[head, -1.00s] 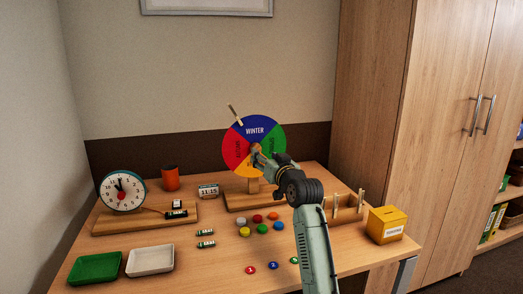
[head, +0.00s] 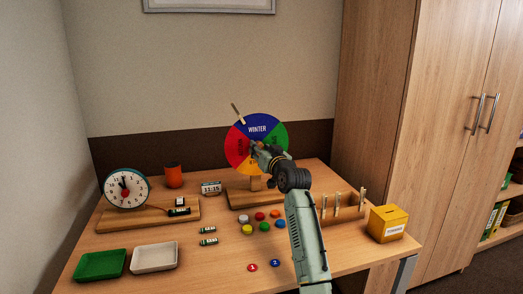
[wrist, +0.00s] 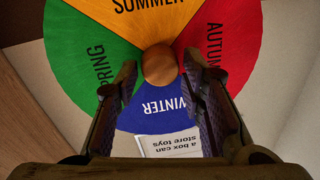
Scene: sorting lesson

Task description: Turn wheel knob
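The season wheel (head: 264,129) stands upright on a wooden base (head: 238,199) at the back of the table, with blue WINTER at the top, green at right, red at left and yellow below. A clothespin (head: 237,113) sits at its upper left rim. The round wooden knob (wrist: 160,65) is at the wheel's centre in the wrist view; my arm hides it in the head view. My gripper (wrist: 160,80) is in front of the wheel with its fingers apart, one on each side of the knob. I cannot tell whether they touch it.
A clock (head: 126,187), an orange cup (head: 173,176) and a small 11:15 display (head: 211,188) stand at left. Coloured discs (head: 264,226) lie in front of the wheel. A green tray (head: 100,264) and white tray (head: 154,257) are front left. A yellow box (head: 387,223) is at right.

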